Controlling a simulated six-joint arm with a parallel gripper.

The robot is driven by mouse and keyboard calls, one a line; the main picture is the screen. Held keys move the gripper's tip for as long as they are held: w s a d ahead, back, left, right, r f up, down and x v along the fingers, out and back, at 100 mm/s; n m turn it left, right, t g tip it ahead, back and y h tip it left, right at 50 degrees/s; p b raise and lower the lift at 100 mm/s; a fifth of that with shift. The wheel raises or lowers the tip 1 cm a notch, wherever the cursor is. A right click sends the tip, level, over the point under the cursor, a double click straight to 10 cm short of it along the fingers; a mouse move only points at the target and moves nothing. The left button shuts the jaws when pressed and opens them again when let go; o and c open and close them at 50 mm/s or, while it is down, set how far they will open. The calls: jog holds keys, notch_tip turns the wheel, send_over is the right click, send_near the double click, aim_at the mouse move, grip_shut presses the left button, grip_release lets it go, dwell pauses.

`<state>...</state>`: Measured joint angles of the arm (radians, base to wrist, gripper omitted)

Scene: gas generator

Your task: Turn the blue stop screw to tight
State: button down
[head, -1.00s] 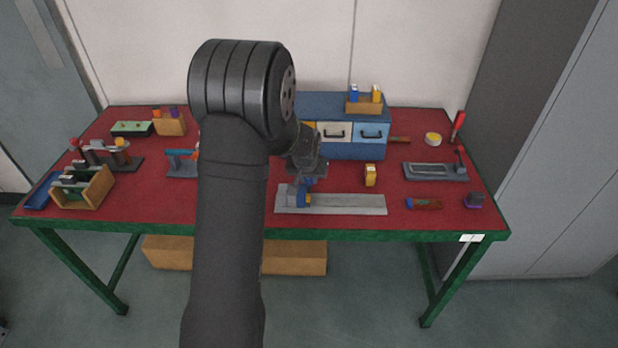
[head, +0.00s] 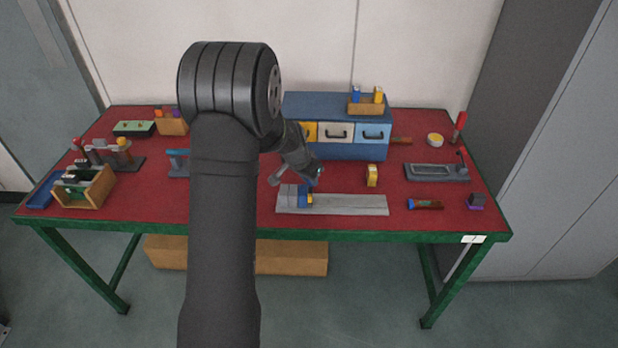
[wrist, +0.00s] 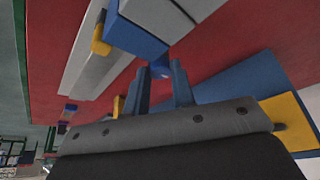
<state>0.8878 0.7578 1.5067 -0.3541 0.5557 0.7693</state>
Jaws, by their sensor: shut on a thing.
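A grey rail (head: 350,205) lies at the front middle of the red bench. A grey and blue stop block (head: 290,196) with a yellow part sits at its left end. In the wrist view the blue block (wrist: 134,38) is just ahead of the fingers. My gripper (wrist: 161,70) is shut on the small blue stop screw (wrist: 159,68), which sticks out from the block and shows only partly between the fingertips. In the head view my wrist comes in tilted from the upper left, and the screw is hidden there.
A blue drawer cabinet (head: 337,103) stands just behind the rail. A small yellow block (head: 372,176) stands to its right front. A wooden box (head: 98,187) is at the far left. The bench between the rail and the purple-based block (head: 477,201) holds a dark cylinder (head: 426,205).

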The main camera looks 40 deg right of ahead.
dwell(0.3)
jog(key=c, duration=1.2)
grip_release()
jog(key=shift+r, duration=0.1)
jog(key=v, duration=1.7)
jog(key=shift+r, duration=0.15)
jog(key=x, duration=1.7)
jog(key=shift+f, duration=0.25)
